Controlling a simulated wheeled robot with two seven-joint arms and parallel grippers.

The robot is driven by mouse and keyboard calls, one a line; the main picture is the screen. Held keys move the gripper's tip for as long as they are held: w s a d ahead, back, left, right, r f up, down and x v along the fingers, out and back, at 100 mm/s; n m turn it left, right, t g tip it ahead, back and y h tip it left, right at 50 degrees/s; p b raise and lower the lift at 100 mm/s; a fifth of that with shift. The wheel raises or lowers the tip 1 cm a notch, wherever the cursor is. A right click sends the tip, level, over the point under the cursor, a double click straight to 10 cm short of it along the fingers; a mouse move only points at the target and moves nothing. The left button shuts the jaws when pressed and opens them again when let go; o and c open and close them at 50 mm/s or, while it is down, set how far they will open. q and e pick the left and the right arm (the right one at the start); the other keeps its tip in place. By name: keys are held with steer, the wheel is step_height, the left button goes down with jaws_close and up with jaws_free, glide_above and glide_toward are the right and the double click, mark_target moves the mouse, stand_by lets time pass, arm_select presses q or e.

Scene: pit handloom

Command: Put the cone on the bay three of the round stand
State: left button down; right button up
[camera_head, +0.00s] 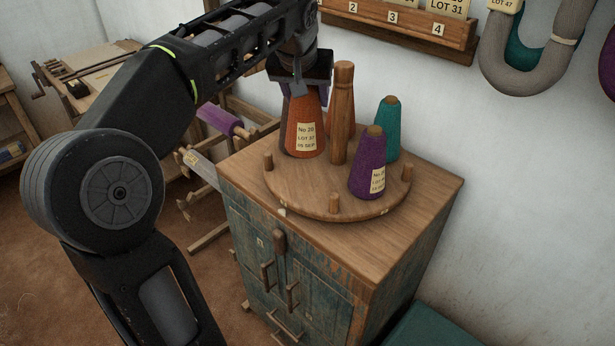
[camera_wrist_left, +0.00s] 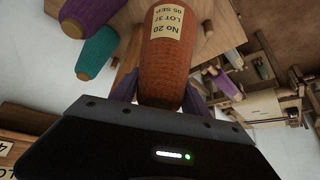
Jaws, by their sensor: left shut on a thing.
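The orange cone (camera_head: 303,115) has a paper label and stands upright over the back left of the round stand (camera_head: 300,200). My left gripper (camera_head: 301,88) is shut on its top from above. In the left wrist view the orange cone (camera_wrist_left: 165,75) sits between the fingers of the left gripper (camera_wrist_left: 160,98). I cannot tell whether its base touches the stand. The wooden round stand has a tall centre post (camera_head: 341,115) and short pegs round its rim. A purple cone (camera_head: 369,165) stands at its front right and a teal cone (camera_head: 387,130) behind. No bay number is readable.
The stand is on a worn wooden-topped cabinet (camera_head: 420,210). A numbered wall rack (camera_head: 400,28) and hanging yarn hanks (camera_head: 530,60) are behind. The stand's front left is clear between its pegs. A wooden frame with a purple spool (camera_head: 218,120) stands left of the cabinet.

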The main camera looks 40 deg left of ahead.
mark_target(307, 137)
arm_select(q)
steer(key=shift+s, duration=0.1)
steer(key=shift+f, duration=3.1)
steer(key=shift+f, duration=1.95)
steer(key=shift+f, duration=0.15)
steer(key=c, duration=0.6)
jaws_free()
steer(key=shift+o, duration=0.2)
